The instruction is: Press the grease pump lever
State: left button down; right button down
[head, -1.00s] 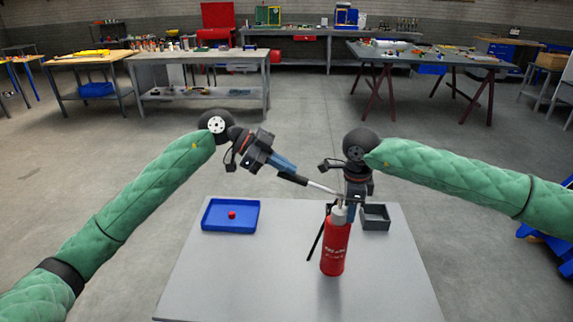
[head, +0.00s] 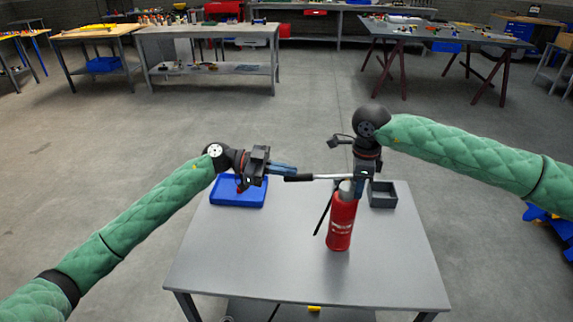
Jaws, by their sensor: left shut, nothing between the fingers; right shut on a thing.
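The red grease pump (head: 341,222) stands upright on the grey table, with a grey top. Its lever (head: 325,177) runs roughly level to the left from the pump's head and ends in a black handle (head: 299,178). My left gripper (head: 293,170) is shut and empty, its blue fingers at the outer end of the handle, seemingly resting on it from above. My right gripper (head: 358,190) points down and is shut on the grease pump at its top. The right fingers partly hide the pump's head.
A blue tray (head: 238,204) lies at the table's back left, with a red item in it partly hidden by my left gripper. A grey open box (head: 383,201) sits right of the pump. A thin black hose or rod (head: 322,218) hangs beside the pump. The table's front (head: 300,280) is clear.

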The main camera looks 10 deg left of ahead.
pick_arm(q)
jog(key=shift+s+a+f, duration=0.1)
jog(key=shift+a+f, duration=0.05)
jog(key=shift+f, duration=0.55)
jog(key=a+r, duration=0.5)
jog(key=a, duration=0.5)
jog(key=shift+s+a+r, duration=0.15)
jog(key=shift+s+a, duration=0.2)
jog(key=shift+s, duration=0.05)
